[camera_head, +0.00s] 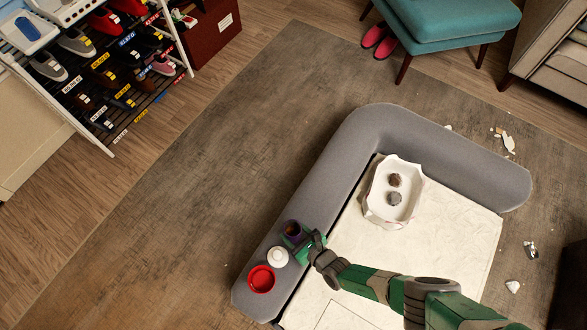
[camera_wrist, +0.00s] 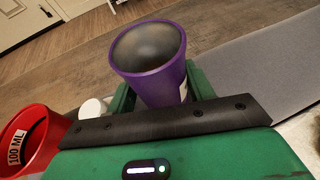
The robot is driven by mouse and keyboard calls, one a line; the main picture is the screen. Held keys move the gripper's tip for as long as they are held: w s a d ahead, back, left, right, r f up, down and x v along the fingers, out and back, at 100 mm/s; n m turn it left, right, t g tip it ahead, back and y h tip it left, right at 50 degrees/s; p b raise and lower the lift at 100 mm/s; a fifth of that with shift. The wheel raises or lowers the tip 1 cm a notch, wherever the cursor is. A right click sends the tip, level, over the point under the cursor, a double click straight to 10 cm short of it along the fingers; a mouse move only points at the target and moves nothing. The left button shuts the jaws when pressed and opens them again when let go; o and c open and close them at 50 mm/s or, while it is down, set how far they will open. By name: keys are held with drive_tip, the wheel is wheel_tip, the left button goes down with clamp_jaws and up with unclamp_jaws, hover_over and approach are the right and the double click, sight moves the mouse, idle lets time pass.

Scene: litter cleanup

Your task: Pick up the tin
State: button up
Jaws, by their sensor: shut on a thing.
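The tin (camera_wrist: 150,82) is purple and open-topped with a grey inside. It stands between the green fingers of my gripper (camera_wrist: 160,92) in the wrist view, tilted in the picture. My gripper is shut on it. In the head view the tin (camera_head: 291,227) looks dark and is partly covered by my gripper (camera_head: 297,240), over the left arm of the grey sofa (camera_head: 345,165). I cannot tell whether its base touches the sofa arm.
A white round item (camera_head: 278,257) and a red cup (camera_head: 262,279) stand close beside my gripper on the sofa arm. A white tray (camera_head: 378,205) with two small lumps lies on the pale cushion (camera_head: 465,235). Litter lies on the floor at right.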

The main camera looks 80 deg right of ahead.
sight(299, 235)
drive_tip(key=r+p, duration=0.2)
drive_tip(key=r, duration=0.1)
drive_tip(key=shift+s+a+r+p, duration=0.15)
drive_tip(key=shift+s+r+p, duration=0.1)
drive_tip(key=shift+s+p, duration=0.1)
drive_tip(key=s+a+p, duration=0.3)
drive_tip(key=s+a, duration=0.5)
drive_tip(key=s, duration=0.5)
drive_tip(key=shift+r+p, duration=0.4)
drive_tip(key=shift+r, duration=0.05)
